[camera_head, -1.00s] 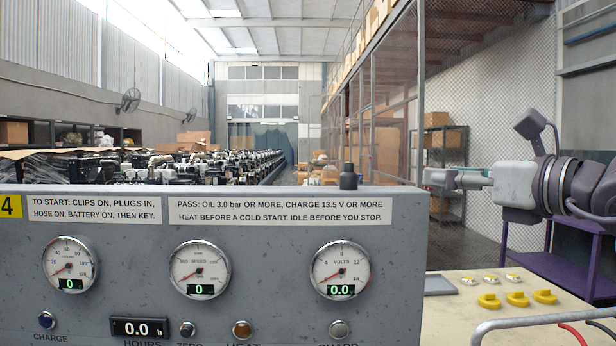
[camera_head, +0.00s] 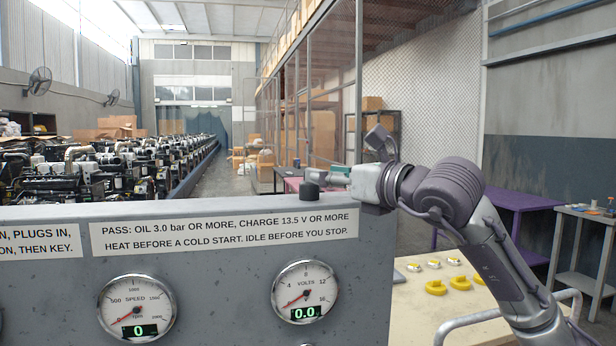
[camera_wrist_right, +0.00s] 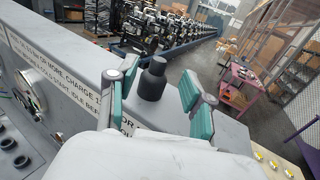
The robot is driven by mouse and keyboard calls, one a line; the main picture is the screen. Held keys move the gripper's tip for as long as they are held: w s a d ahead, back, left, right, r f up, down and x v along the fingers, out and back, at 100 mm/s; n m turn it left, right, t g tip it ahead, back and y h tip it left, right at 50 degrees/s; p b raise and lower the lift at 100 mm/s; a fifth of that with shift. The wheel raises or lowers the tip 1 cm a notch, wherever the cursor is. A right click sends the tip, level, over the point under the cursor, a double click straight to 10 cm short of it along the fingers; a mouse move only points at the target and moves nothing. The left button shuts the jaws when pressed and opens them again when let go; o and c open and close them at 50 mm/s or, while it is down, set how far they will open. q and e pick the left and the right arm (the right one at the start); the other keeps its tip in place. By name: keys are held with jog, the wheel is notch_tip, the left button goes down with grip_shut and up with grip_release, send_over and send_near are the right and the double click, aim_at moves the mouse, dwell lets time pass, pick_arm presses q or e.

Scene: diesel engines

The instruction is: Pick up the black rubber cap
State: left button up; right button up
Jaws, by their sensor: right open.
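The black rubber cap (camera_head: 309,191) stands upright on the top edge of the grey gauge panel (camera_head: 60,219). In the right wrist view the same cap (camera_wrist_right: 152,82) shows a wide base and a narrower top. My right gripper (camera_head: 334,176) is just to the right of the cap in the head view, with its fingers towards it. In the right wrist view my open right gripper (camera_wrist_right: 158,88) has teal pads on either side of the cap. I cannot tell whether a pad touches it. My left gripper is not in view.
The panel's front carries gauges and a text label (camera_head: 225,233). A pale bench (camera_head: 415,300) with yellow parts (camera_head: 437,287) and a metal rail is to the right. Rows of engines (camera_head: 90,165) stand behind the panel. A purple table (camera_head: 520,200) is farther right.

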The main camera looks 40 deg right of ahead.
jog(key=shift+w+r+p, duration=0.15)
jog(key=shift+w+p, duration=0.1)
jog(key=shift+p, duration=0.05)
jog(key=w+p, duration=0.4)
jog(key=shift+r, duration=0.2)
jog(key=shift+w+f, duration=0.2)
jog(key=shift+w, duration=0.15)
jog(key=shift+s, duration=0.1)
grip_shut()
